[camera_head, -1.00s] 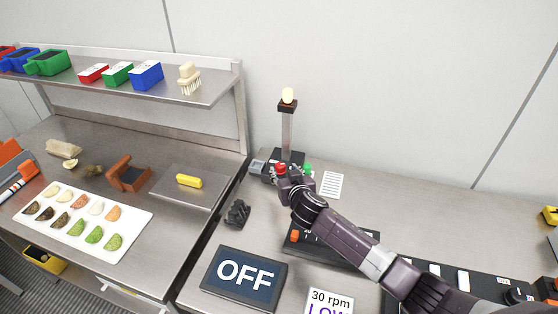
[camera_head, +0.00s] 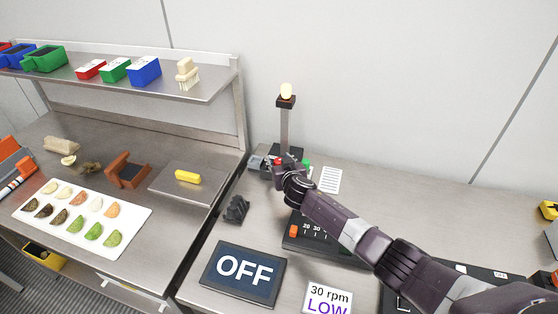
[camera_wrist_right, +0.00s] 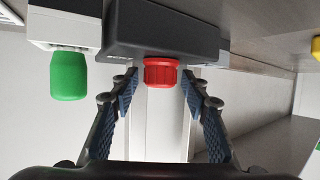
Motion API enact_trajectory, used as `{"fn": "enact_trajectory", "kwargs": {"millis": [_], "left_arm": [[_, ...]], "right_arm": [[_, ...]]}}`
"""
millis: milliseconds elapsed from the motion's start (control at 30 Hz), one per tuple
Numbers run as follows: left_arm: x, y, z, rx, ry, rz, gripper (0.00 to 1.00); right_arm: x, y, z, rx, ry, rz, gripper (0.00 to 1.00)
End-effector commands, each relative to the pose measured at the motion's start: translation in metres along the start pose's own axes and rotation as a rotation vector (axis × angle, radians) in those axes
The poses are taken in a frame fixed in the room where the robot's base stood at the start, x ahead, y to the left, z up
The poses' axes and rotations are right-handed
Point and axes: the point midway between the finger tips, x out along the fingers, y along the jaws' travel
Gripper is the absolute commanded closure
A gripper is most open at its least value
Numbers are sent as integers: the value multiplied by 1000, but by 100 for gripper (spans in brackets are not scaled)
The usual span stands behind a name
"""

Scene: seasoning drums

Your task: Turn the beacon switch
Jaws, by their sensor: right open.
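The beacon (camera_head: 286,93) is a pale yellow lamp on a grey post that rises from a dark base box at the back of the right table. A red ribbed knob (camera_wrist_right: 161,72) sits on the dark box (camera_wrist_right: 165,35) in the right wrist view; its red top also shows in the head view (camera_head: 278,161). My right gripper (camera_wrist_right: 158,87) is open, with one finger on each side of the red knob and a visible gap to both. In the head view my right gripper (camera_head: 284,170) hides most of the box front. My left gripper is not in view.
A green knob (camera_wrist_right: 69,76) on a pale box stands close beside the dark box. A sign reading OFF (camera_head: 244,275), a 30 rpm LOW card (camera_head: 328,299) and a black panel (camera_head: 303,238) lie nearer. A paper sheet (camera_head: 330,180) lies to the right.

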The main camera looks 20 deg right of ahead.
Motion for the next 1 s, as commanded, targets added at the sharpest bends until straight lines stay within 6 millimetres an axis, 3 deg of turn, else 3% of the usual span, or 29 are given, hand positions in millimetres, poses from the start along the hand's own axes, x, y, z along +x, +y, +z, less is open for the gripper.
{"fn": "enact_trajectory", "kwargs": {"millis": [100,467,1000], "left_arm": [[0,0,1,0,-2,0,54],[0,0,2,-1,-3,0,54],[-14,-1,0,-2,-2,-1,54]], "right_arm": [[0,0,0,0,0,0,60],[0,0,0,0,0,0,100],[-1,2,-2,-51,0,-119,100]]}}
